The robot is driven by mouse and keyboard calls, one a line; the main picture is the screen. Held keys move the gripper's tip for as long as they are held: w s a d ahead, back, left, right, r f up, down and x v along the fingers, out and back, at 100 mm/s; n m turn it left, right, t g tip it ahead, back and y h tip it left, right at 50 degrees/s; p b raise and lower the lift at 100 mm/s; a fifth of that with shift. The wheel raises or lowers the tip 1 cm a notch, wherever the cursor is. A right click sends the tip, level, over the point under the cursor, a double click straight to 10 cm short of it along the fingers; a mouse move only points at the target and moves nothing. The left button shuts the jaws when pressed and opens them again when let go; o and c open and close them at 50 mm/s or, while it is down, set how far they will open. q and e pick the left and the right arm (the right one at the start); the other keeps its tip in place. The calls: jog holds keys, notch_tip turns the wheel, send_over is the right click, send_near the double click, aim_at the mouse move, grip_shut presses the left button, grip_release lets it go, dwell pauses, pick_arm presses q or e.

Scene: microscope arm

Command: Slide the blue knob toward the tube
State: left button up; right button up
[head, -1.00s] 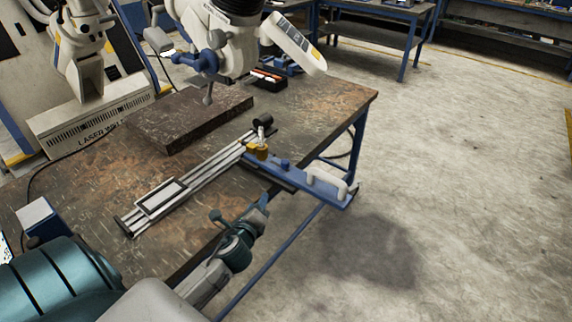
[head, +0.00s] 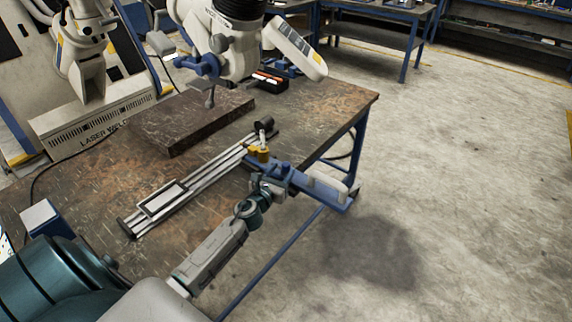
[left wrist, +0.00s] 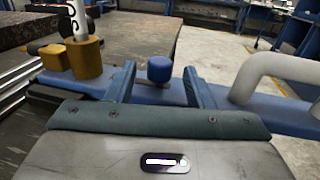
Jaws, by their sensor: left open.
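The blue knob (left wrist: 160,69) stands upright on the blue arm (left wrist: 233,107) in the left wrist view. My left gripper (left wrist: 160,84) is open, with one finger on each side of the knob and the knob a little beyond or between the tips. Left of the knob are brass-coloured blocks (left wrist: 87,58) with a slim white upright tube (left wrist: 77,18). Right of it is a thick white bent handle (left wrist: 275,72). My right gripper is out of view.
A silver rail (head: 190,183) with a framed plate lies on the worn table (head: 335,105). A dark slab (head: 190,118) and a white machine (head: 235,45) stand behind. The blue arm overhangs the table's right edge, with open floor (head: 450,200) beyond.

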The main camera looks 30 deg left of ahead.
aim_at(284, 168)
pick_arm(q)
jog(key=shift+w+a, duration=0.15)
jog(key=shift+w, duration=0.75)
jog(key=shift+w+a, duration=0.1)
jog(key=shift+w, duration=0.8)
